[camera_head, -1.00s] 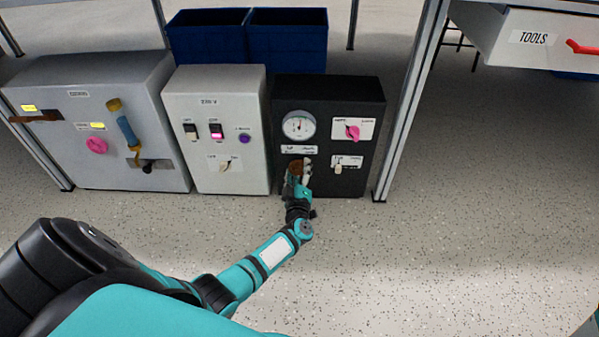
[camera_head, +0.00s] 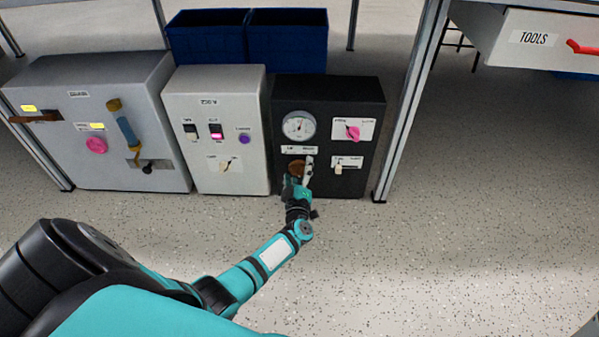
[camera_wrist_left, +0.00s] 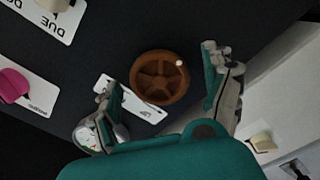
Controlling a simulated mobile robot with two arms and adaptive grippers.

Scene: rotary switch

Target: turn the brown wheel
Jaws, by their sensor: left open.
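The brown wheel (camera_head: 297,168) is a round, spoked wheel on the front of the black box (camera_head: 330,92), below a white dial gauge. In the head view it is partly hidden by my left gripper (camera_head: 301,172). In the left wrist view the brown wheel (camera_wrist_left: 160,78) shows whole, with a small pale spot on its rim. My left gripper (camera_wrist_left: 168,88) is open, one finger on each side of the wheel. Gaps show between the fingers and the rim; depth contact is hard to tell. My right gripper is not in view.
A pink knob (camera_head: 352,132) and a pale switch (camera_head: 339,168) sit right of the wheel on the black box. A light grey box (camera_head: 215,85) stands close on the left. A metal table leg (camera_head: 408,110) rises just right of the black box.

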